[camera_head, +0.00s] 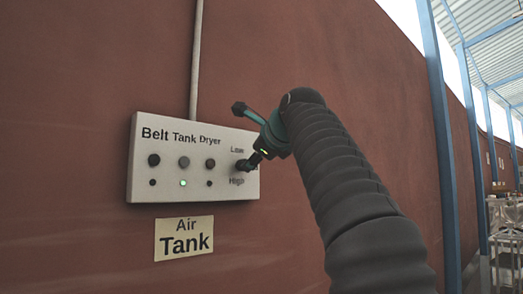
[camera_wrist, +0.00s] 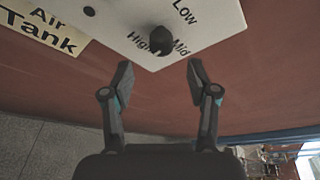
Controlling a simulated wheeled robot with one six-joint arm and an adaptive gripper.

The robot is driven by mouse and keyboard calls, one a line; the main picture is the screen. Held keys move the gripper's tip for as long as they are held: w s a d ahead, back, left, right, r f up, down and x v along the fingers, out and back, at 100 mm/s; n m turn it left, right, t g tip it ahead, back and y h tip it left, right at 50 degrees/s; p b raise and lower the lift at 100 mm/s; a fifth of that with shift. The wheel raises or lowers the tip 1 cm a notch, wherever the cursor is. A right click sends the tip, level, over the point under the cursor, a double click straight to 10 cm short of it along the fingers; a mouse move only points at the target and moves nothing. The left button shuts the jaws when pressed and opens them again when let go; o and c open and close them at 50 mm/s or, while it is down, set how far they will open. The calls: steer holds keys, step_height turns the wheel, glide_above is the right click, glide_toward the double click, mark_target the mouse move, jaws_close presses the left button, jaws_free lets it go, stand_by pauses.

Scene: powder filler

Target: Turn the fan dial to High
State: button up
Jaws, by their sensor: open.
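The fan dial (camera_head: 242,165) is a black knob at the right end of a white panel (camera_head: 170,183) marked "Belt Tank Dryer". Low is printed above it and High below it in the head view. In the wrist view the dial (camera_wrist: 161,42) shows with Low, Mid and High around it. I cannot tell which label it points to. My gripper (camera_head: 256,159) is close to the dial, coming from the right. In the wrist view my gripper (camera_wrist: 160,72) is open and empty, with the dial centred just beyond the gap between its fingertips.
An "Air Tank" sign (camera_head: 184,238) is below the panel. A conduit (camera_head: 196,70) runs up the red wall. A blue post (camera_head: 443,150) stands to the right.

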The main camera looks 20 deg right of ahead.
steer(key=shift+v, duration=2)
